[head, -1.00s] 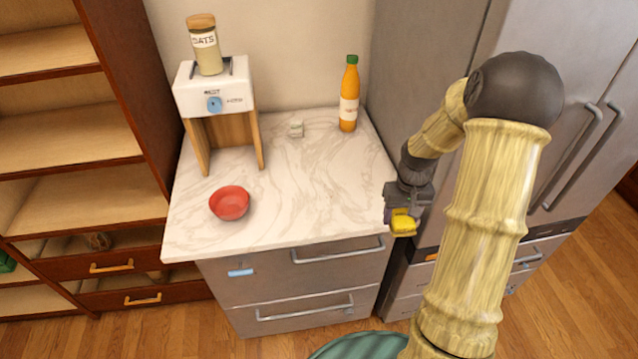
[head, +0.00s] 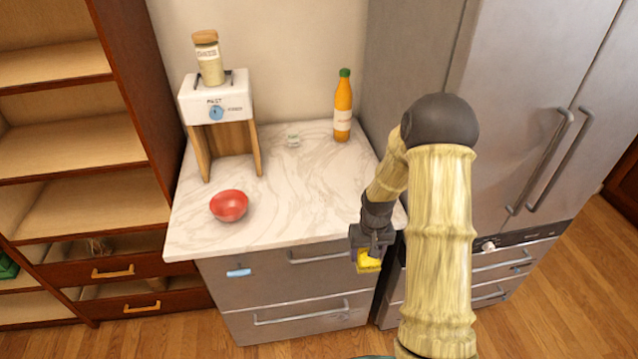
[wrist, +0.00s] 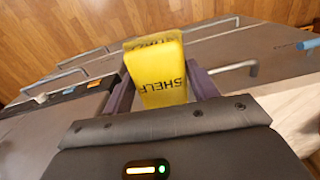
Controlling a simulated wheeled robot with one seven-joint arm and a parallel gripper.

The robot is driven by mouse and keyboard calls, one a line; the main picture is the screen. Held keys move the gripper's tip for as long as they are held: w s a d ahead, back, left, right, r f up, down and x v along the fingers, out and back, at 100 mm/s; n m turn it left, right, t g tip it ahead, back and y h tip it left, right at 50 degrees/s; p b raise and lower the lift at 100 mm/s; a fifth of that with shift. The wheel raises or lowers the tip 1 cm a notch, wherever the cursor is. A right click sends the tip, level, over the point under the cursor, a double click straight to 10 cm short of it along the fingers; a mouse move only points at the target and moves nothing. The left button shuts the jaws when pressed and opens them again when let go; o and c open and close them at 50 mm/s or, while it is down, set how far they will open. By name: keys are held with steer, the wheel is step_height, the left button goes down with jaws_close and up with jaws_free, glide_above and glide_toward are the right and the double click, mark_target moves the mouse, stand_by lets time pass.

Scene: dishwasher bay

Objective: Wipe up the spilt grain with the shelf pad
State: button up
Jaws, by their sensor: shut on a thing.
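My gripper (head: 369,250) is shut on the yellow shelf pad (head: 368,263). In the wrist view the pad (wrist: 158,80) sits between the two fingers, with the word "SHELF" on it. The gripper holds the pad off the front right edge of the marble counter (head: 310,190), in front of the drawer fronts. I cannot make out any spilt grain on the counter in these views. A jar of oats (head: 210,62) stands upright on the white toaster-like machine at the back left.
A red bowl (head: 229,205) sits at the counter's front left. The white machine (head: 215,98) rests on wooden legs. A steel fridge (head: 510,110) is on the right. The counter's middle is clear.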

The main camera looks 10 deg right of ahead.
steer(key=a+f, duration=0.6)
steer(key=f, duration=0.2)
steer(key=shift+s+a, duration=0.2)
steer(key=shift+s+d+f, duration=0.1)
steer(key=shift+f, duration=0.05)
